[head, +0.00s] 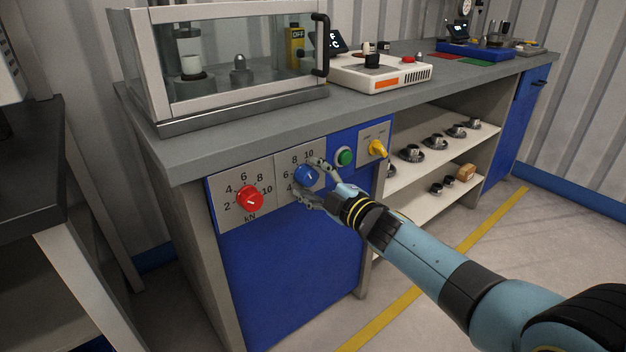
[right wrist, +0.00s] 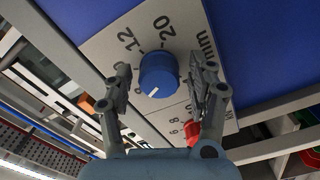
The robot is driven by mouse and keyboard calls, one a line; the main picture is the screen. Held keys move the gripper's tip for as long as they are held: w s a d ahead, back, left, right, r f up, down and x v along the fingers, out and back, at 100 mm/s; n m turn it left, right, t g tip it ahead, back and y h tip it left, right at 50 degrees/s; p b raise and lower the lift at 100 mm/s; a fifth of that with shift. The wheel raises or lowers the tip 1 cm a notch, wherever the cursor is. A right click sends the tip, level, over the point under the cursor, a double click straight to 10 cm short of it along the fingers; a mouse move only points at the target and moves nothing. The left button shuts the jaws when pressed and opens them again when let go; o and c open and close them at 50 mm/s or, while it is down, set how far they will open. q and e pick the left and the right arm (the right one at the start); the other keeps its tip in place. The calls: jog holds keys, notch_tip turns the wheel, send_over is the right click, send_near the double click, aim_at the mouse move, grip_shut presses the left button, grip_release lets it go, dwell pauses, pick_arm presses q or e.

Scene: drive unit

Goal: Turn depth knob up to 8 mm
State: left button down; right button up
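The blue depth knob (head: 306,176) sits on a grey dial plate on the bench front, right of the red kN knob (head: 249,199). My right gripper (head: 304,175) is at the blue knob, with one finger above it and one below. In the right wrist view the blue knob (right wrist: 158,75) stands between the two spread fingers of the right gripper (right wrist: 160,72), with a gap on each side. Its white pointer mark shows on its face. Part of the number scale is hidden by the fingers. My left gripper is not in view.
A green button (head: 345,157) and a yellow switch (head: 377,148) are on the panel just right of the knob. A glass-fronted chamber (head: 235,65) and a white device (head: 380,75) stand on the bench top. Open shelves (head: 425,175) hold metal parts.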

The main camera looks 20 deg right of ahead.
jog(key=v, duration=1.2)
dwell(0.4)
jog(key=s+d+f+m+g+h, duration=0.3)
jog(key=s+f+m+g, duration=0.15)
jog(key=s+f, duration=0.9)
jog(key=s+d+f+m+g+h, duration=0.25)
jog(key=s+f+m, duration=0.25)
jog(key=s+f, duration=0.85)
jog(key=s+d+f+m+g, duration=0.1)
jog(key=s+f+m+g, duration=0.2)
jog(key=s, duration=1)
jog(key=s+d+f+m+g+h, duration=0.1)
jog(key=s+f+m+g, duration=0.3)
jog(key=s+f, duration=0.6)
jog(key=s+g, duration=0.2)
jog(key=s, duration=0.1)
jog(key=shift+s+f, duration=0.25)
jog(key=shift+s, duration=0.15)
